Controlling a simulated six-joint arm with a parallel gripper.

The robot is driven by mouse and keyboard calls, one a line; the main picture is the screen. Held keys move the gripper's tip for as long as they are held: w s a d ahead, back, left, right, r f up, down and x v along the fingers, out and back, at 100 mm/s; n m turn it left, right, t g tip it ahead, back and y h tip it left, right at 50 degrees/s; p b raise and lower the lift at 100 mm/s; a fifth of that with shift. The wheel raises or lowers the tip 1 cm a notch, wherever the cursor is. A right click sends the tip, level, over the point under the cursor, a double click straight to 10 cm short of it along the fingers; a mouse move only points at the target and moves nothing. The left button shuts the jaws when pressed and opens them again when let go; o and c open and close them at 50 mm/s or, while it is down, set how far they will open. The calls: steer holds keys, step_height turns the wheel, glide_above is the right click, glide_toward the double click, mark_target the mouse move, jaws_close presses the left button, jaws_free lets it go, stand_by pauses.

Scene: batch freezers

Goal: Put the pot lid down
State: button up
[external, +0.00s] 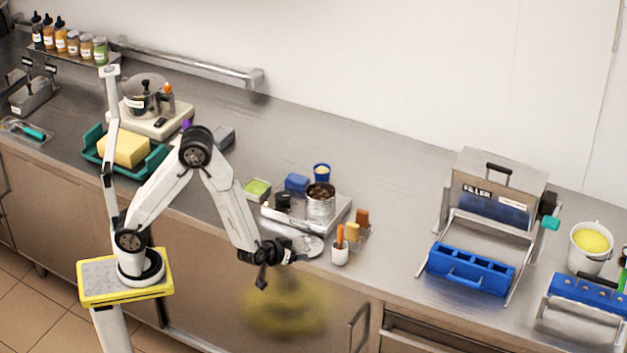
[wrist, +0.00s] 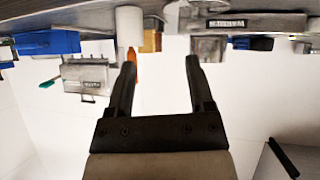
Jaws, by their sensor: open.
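A round grey disc (external: 311,245), which looks like the pot lid, lies flat at the counter's front edge, partly behind my gripper. I cannot clearly make out a knob on it. My gripper (external: 294,258) is low at the counter's front edge, just left of the disc and pointing right. In the wrist view my gripper (wrist: 161,58) is open, with nothing between its two dark fingers. I cannot tell whether a finger touches the disc. A steel pot (external: 146,97) stands on the pale hot plate (external: 157,124) at the back left.
Close by are a white cup (external: 340,254) with an orange-handled tool, a metal can (external: 320,203) on a scale-like tray (external: 333,218), and small blocks. A filler machine (external: 492,190) and blue mould (external: 470,268) stand right.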

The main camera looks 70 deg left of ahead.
steer(key=s+r+m+g+h, duration=0.4)
steer(key=s+m+g, duration=0.3)
steer(key=s, duration=0.6)
steer(key=shift+s+a+r+h, duration=0.25)
steer(key=shift+a+h, duration=0.15)
steer(key=shift+h, duration=0.5)
